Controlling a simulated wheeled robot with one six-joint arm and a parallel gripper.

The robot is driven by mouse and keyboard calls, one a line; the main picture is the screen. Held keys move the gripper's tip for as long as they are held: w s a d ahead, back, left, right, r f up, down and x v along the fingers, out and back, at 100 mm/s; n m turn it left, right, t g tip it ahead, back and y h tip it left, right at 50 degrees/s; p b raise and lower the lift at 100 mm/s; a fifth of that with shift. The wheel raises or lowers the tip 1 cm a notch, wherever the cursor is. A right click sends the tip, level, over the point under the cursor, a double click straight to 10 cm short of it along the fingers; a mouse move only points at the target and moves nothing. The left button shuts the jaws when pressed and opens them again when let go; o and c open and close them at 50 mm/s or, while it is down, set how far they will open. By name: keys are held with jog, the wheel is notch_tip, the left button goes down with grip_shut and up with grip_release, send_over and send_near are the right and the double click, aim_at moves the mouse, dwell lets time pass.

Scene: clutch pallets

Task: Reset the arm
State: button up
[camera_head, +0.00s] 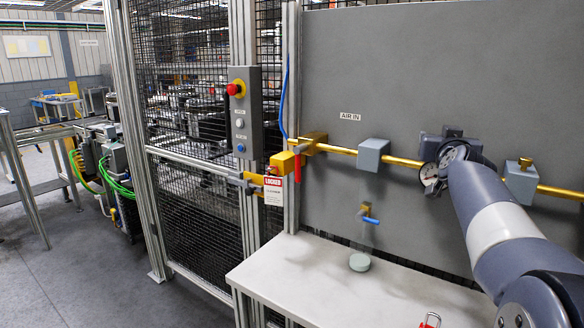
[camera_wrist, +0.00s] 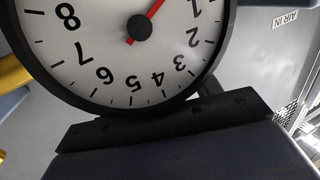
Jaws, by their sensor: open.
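My arm (camera_head: 497,222) reaches in from the lower right in the head view, up to the brass air line on the grey panel. In the wrist view, a large white gauge (camera_wrist: 100,50) with a red needle fills the upper left, very close. Its numbers appear upside down. I see nothing held.
A white bench (camera_head: 310,275) stands below the panel (camera_head: 400,60), with a small round pale object (camera_head: 360,262) on it and a red item (camera_head: 430,320) at its front.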

jog(key=shift+s+a+r+m+h+p, duration=0.15)
jog(key=shift+h+p, duration=0.15)
jog(key=shift+p, duration=0.9)
jog(key=shift+w+d+r+m+h+p, duration=0.15)
jog(key=shift+h+p, duration=0.15)
jog(key=shift+p, duration=0.85)
jog(key=shift+s+f+g+p, duration=0.1)
jog(key=shift+f+g+p, duration=0.2)
jog(key=shift+p, duration=0.15)
jog(key=shift+a, duration=0.15)
